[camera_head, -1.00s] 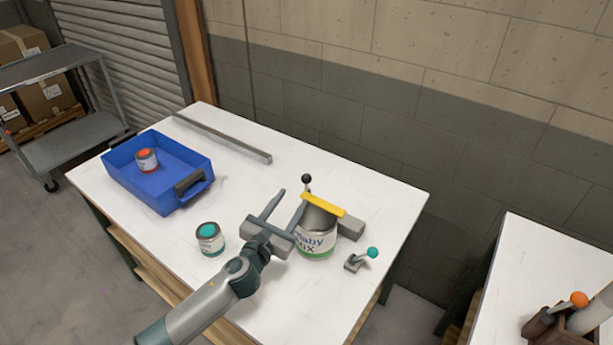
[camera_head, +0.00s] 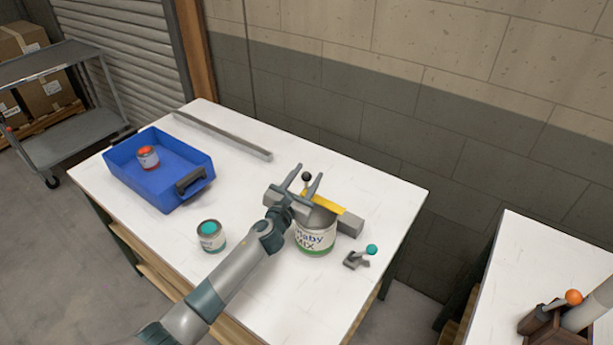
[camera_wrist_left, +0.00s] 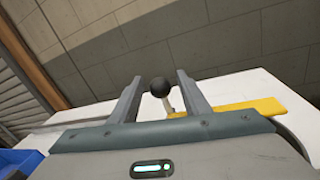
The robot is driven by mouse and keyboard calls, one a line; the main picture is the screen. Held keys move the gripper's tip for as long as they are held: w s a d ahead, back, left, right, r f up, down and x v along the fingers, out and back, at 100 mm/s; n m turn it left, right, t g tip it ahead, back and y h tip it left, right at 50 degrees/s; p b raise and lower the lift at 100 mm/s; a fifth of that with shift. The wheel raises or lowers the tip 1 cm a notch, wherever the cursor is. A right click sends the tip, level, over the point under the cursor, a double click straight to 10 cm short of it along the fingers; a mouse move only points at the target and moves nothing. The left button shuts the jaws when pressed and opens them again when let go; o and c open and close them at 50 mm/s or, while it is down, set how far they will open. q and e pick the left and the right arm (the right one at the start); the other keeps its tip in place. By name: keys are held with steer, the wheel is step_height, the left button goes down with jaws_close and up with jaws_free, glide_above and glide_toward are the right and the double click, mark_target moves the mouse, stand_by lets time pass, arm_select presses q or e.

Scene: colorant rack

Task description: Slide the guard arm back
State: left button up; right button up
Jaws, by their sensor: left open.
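The yellow guard arm (camera_head: 325,201) lies over the back of a large mixing can (camera_head: 316,236) that stands upright on the table. A post with a black ball knob (camera_head: 306,176) stands at its left end. My left gripper (camera_head: 305,181) is open, with one finger on each side of the knob in the head view. In the left wrist view, the black knob (camera_wrist_left: 160,87) shows between the two open fingers, and the yellow arm (camera_wrist_left: 240,107) runs off to the right. Whether a finger touches the knob, I cannot tell. My right gripper is not in view.
A grey block (camera_head: 350,224) is at the yellow arm's right end. A teal-knobbed lever (camera_head: 371,250) stands right of the can. A small teal-topped can (camera_head: 211,237) and a blue bin (camera_head: 150,187) holding a red-topped can (camera_head: 148,157) are to the left. A grey rail (camera_head: 221,135) lies behind.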

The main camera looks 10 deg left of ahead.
arm_select(q)
jaws_close()
steer(key=w, duration=0.1)
steer(key=w+d+b, duration=0.1)
steer(key=w, duration=0.2)
steer(key=shift+d+b, duration=0.3)
steer(key=shift+b, duration=0.05)
steer(key=shift+s, duration=0.1)
jaws_free()
